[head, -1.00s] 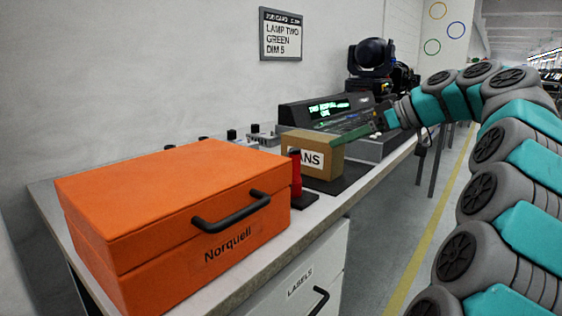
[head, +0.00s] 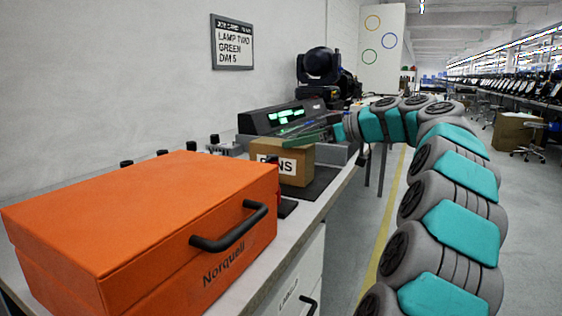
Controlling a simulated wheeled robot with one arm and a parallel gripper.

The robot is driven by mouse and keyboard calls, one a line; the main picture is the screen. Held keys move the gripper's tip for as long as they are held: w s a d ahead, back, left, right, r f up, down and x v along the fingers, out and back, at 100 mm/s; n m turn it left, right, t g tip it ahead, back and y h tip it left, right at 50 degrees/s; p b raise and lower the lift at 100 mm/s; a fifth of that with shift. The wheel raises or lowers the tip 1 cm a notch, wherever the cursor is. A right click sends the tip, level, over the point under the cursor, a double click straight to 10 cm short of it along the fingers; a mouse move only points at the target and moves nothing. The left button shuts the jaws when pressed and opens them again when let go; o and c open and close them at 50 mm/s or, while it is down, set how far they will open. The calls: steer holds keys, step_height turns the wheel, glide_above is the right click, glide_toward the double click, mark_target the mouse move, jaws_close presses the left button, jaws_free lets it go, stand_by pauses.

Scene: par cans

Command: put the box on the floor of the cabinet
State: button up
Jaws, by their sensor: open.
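A small brown cardboard box (head: 297,166) with a white label ending in "NS" stands on the workbench behind the orange case. My gripper (head: 305,133) reaches in from the right, with its green fingers at the top of the box. The fingers are open; I cannot tell whether they touch the box. A white unit with a drawer front labelled "LABELS" (head: 290,272) is under the bench, with a black handle. I cannot tell whether this is the cabinet; no open cabinet interior shows.
A large orange case (head: 130,215) marked "Norquell" fills the near bench. A lighting console (head: 283,116) and a black moving-head lamp (head: 322,66) stand behind the box. A job card (head: 232,43) hangs on the wall. Clear floor (head: 345,235) lies right of the bench.

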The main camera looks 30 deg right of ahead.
steer(key=shift+x, duration=2.9)
steer(key=shift+d+f, duration=0.1)
jaws_close()
